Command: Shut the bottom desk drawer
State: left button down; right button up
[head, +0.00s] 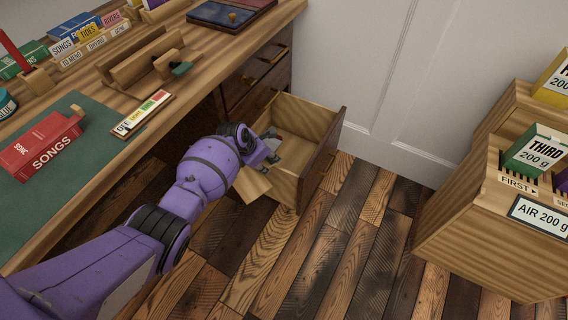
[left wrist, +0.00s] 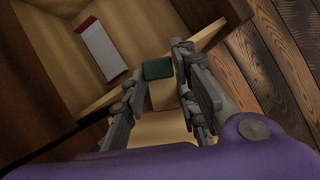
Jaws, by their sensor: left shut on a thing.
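The bottom desk drawer (head: 322,160) stands pulled out, with its dark front panel away from the desk and its light wooden inside in view. My left gripper (head: 272,145) is at the drawer, reaching over its near side; my arm hides part of that side. In the left wrist view the fingers (left wrist: 176,75) are shut on a small dark green block (left wrist: 157,68), in front of the drawer's rim (left wrist: 103,103). Light wood shows between the fingers; I cannot tell whether it is part of the held thing. My right gripper is not in view.
A red and white box (left wrist: 103,50) lies inside the drawer. The desk top (head: 150,75) holds a red box (head: 40,147) and several other things. A wooden crate (head: 490,220) with labelled boxes stands at the right. The plank floor (head: 350,235) before the drawer is clear.

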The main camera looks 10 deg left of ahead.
aim_at(292, 166)
jog(key=i+l, duration=0.25)
jog(key=i, duration=0.2)
jog(key=i+l, duration=0.25)
jog(key=i, duration=0.25)
